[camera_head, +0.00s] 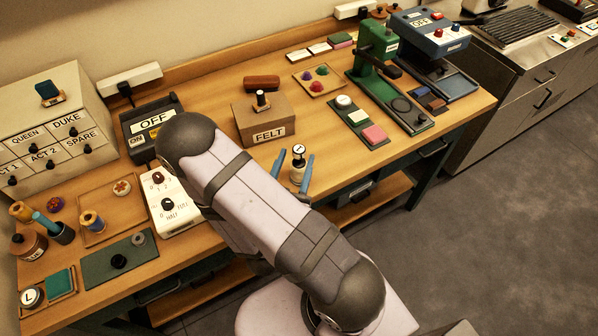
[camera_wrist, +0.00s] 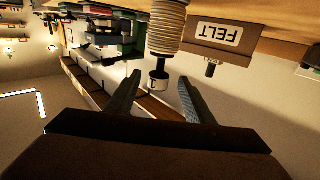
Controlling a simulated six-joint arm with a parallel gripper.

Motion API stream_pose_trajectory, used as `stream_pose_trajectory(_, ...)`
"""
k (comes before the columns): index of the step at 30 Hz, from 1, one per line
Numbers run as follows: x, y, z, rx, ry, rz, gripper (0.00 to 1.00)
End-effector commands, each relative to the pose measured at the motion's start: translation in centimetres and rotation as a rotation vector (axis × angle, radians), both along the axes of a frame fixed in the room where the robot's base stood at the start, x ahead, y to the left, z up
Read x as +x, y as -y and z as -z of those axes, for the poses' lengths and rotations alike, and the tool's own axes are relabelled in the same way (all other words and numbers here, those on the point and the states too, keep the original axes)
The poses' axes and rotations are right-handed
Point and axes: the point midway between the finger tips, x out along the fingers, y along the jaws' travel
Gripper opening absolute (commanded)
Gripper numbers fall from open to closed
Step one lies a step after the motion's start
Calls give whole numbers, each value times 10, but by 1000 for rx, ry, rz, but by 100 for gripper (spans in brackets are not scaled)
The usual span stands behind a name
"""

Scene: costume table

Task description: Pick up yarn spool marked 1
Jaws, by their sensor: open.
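The yarn spool marked 1 (camera_head: 298,157) stands upright near the front edge of the wooden table, with a pale round top bearing the number. In the wrist view, which is upside down, its ribbed cream yarn (camera_wrist: 167,28) and its dark and white marked end (camera_wrist: 157,80) show. My gripper (camera_head: 293,170) is open, with its blue fingers on either side of the spool. In the wrist view, the marked end appears between the fingertips of my gripper (camera_wrist: 159,77), with gaps at both sides. Part of the spool's lower body is hidden in the head view.
A brown FELT box (camera_head: 264,118) with a dark knob stands behind the spool. A white dial box (camera_head: 171,204) is left of my arm. A green tray (camera_head: 359,124) with a pink block lies to the right. Bare wood surrounds the spool.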

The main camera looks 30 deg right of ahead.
Motion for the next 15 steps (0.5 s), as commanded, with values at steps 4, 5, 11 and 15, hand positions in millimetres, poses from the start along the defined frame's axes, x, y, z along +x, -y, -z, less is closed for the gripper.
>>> stream_pose_trajectory(4, 6, 8, 1, 1, 3, 6, 48)
stream_pose_trajectory(5, 8, 9, 1, 2, 3, 4, 48)
stream_pose_trajectory(11, 13, 14, 0, 1, 3, 2, 48)
stream_pose_trajectory(15, 14, 15, 0, 1, 3, 2, 48)
